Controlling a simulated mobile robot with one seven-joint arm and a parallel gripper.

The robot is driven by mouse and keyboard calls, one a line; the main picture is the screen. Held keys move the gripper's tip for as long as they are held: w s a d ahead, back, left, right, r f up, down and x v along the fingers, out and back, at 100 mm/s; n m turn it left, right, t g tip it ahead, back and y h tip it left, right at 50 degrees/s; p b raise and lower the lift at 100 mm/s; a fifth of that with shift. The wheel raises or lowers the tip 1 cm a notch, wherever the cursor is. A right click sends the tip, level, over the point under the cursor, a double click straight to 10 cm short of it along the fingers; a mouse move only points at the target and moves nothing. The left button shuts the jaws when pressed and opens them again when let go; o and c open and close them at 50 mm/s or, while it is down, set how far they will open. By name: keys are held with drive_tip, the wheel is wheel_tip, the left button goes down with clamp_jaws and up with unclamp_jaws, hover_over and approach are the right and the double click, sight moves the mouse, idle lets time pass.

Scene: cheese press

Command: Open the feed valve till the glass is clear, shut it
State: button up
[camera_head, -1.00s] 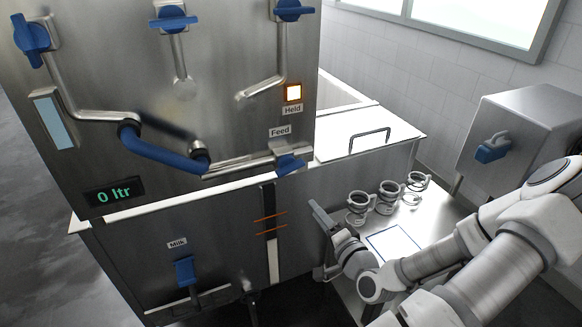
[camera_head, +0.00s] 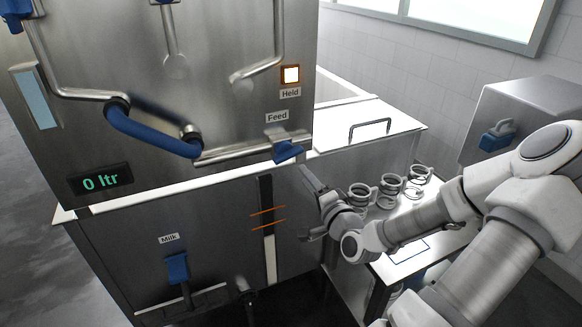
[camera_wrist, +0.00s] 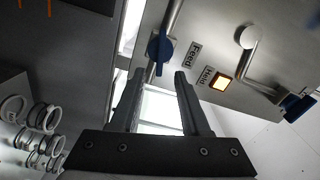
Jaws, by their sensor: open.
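The blue feed valve handle (camera_head: 287,151) sits under the "Feed" label at the right end of a steel pipe on the machine front. A pale blue strip of glass (camera_head: 38,98) is at the panel's upper left; it looks evenly tinted. My gripper (camera_head: 304,203) is open and empty, below and slightly right of the feed handle and apart from it. In the wrist view, the feed handle (camera_wrist: 160,47) appears just beyond the gap between my open fingertips (camera_wrist: 159,75). The handle's far side is hidden.
A "Held" lamp (camera_head: 290,75) glows orange. The display (camera_head: 100,180) reads 0 ltr. A gauge slot (camera_head: 266,190) has two orange marks. A blue milk valve (camera_head: 178,268) is lower left. Several steel ring-shaped items (camera_head: 361,194) stand right of my gripper. A curved blue pipe (camera_head: 150,133) juts out left.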

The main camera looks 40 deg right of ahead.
sight(290, 158)
drive_tip(key=x, duration=1)
drive_tip(key=shift+r, duration=0.1)
clamp_jaws()
